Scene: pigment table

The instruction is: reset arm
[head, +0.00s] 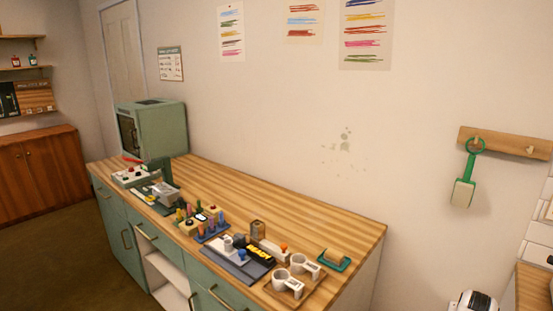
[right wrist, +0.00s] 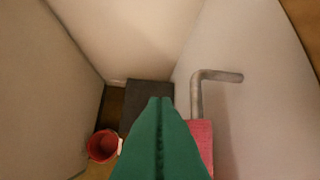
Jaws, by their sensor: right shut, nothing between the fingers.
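My right gripper (right wrist: 160,100) shows in the right wrist view as two green fingers pressed together, with a seam down the middle. It is shut and empty. It points down toward a narrow space between pale walls, apart from the things below. Neither gripper shows in the head view. My left gripper is not in view.
The wooden counter (head: 310,220) holds a green box-like machine (head: 152,128), paint tools and white cups (head: 281,279); its back right is clear. In the right wrist view are a red bucket (right wrist: 102,146), a grey bent pipe (right wrist: 197,92) and a pink-red surface (right wrist: 203,140).

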